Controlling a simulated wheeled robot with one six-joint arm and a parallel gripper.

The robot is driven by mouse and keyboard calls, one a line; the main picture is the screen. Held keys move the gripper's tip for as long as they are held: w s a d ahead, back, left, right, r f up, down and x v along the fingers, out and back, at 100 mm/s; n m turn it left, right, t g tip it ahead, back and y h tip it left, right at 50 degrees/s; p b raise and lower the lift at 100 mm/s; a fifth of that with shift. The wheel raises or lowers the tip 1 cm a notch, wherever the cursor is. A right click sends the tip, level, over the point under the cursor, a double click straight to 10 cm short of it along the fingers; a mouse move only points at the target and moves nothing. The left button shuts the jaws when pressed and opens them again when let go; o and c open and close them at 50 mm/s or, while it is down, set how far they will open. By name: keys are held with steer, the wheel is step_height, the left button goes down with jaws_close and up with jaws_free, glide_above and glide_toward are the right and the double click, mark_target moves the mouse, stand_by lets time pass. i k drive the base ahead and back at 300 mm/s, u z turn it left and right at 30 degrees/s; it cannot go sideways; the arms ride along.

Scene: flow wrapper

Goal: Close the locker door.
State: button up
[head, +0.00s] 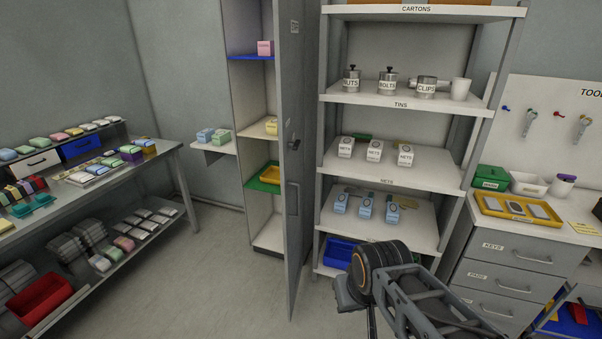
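The locker (265,215) is a tall, narrow cabinet at the centre of the head view. Its grey door (296,95) stands wide open, swung out towards me, with its outer face turned to the right. A dark handle (293,145) shows on that face, with a grey pull below it. The door's free edge is the near, left one, and part of the locker's inside shows left of it. My gripper (349,296) is low, to the right of the door and apart from it in the picture. Its fingers are mostly hidden, so its opening cannot be told.
The locker shelves hold a pink box (265,48) and a yellow tray (270,174). An open shelf rack (410,181) stands right of the door. A drawer bench (515,250) is at far right, a workbench (165,160) at left. Floor (225,285) left of the door is clear.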

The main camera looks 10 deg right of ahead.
mark_target(288, 16)
steer(key=z, duration=0.1)
steer(key=i, duration=1.15)
steer(key=u, duration=0.75)
